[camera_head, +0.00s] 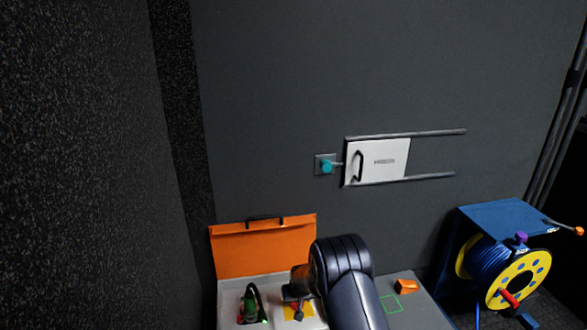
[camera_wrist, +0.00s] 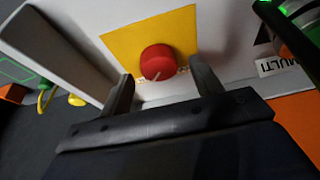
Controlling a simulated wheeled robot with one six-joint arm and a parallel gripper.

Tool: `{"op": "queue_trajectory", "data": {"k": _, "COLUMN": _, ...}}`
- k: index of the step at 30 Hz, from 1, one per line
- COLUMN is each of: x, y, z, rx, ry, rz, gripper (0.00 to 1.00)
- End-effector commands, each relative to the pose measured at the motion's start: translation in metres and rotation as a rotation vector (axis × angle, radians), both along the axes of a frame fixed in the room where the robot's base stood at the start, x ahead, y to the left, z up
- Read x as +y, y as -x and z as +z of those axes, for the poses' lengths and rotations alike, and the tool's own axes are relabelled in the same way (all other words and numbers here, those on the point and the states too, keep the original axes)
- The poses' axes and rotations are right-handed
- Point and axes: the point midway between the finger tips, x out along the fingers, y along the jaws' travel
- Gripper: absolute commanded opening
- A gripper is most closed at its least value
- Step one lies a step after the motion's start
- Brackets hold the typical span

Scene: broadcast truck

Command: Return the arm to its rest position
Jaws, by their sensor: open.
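My gripper (camera_wrist: 163,88) is open in the wrist view, its two dark fingers spread. A round red knob (camera_wrist: 158,61) with a pale pointer mark sits on a yellow square (camera_wrist: 125,42), beyond and between the fingertips. There is visible room between the knob and each finger. In the head view my arm reaches in from the bottom edge and bends left. My gripper (camera_head: 295,297) points down over the pale worktop, by the yellow square (camera_head: 306,312). The red knob is mostly hidden there.
An orange lid (camera_head: 262,247) stands up behind the worktop, left of my arm. A black-and-green device (camera_head: 249,306) is left of the gripper. An orange item (camera_head: 406,286) and green outline (camera_head: 391,304) lie right. A blue cable reel stand (camera_head: 503,217) stands far right.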

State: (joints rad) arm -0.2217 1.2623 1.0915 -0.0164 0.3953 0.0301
Motion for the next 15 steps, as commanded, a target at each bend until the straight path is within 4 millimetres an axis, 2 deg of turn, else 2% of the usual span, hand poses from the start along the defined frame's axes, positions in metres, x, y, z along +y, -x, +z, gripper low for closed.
{"op": "queue_trajectory", "data": {"k": 2, "x": 0.0008, "y": -0.0045, "z": -0.0140, "rx": 0.000, "ry": 0.000, "rz": 0.000, "gripper": 0.61}}
{"op": "queue_trajectory", "data": {"k": 15, "x": 0.0005, "y": -0.0042, "z": -0.0095, "rx": 0.000, "ry": 0.000, "rz": 0.038, "gripper": 0.61}}
